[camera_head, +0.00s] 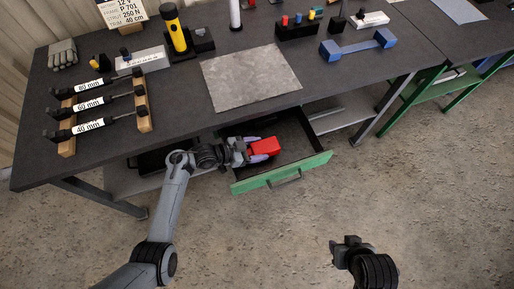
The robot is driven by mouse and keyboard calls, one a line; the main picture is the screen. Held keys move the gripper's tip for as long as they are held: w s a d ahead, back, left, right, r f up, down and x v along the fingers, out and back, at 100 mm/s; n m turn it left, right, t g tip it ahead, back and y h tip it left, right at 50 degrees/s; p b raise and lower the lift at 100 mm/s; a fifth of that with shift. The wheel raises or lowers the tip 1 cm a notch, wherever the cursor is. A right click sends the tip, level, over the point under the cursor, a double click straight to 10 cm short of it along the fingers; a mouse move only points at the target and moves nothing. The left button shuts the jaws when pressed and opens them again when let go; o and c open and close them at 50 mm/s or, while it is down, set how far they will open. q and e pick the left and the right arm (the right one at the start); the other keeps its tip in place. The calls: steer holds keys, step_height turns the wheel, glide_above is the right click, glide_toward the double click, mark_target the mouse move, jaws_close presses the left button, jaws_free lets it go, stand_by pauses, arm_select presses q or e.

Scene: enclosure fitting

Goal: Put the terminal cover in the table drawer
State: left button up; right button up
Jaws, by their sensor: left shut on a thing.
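The terminal cover (265,146) looks like a small red block. My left gripper (256,151) is shut on it and holds it over the table drawer, near its left side. Whether the cover touches the drawer floor I cannot tell. The drawer (283,173) is pulled out below the table's front edge, with a green front, a grey handle and a dark inside. The part of the drawer behind my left gripper is hidden. My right gripper (345,242) is low at the bottom right, away from the drawer, its fingers too small to read.
On the dark table (330,80) lie a grey metal sheet (250,77), a wooden rack of labelled tools (143,105), a yellow cylinder (175,28) and a blue bracket (357,44). A green-framed bench (440,85) stands at right. The floor in front is clear.

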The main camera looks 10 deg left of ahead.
arm_select(q)
steer(key=shift+f, duration=0.45)
steer(key=o, duration=1.1)
steer(key=shift+r, duration=0.5)
steer(key=shift+s+a+r+p, duration=0.1)
steer(key=shift+r+p, duration=0.25)
steer(key=shift+p, duration=0.05)
steer(key=p+v, duration=0.2)
steer(key=v, duration=0.9)
steer(key=shift+s+a+p, duration=0.15)
steer(key=shift+a+p, duration=0.15)
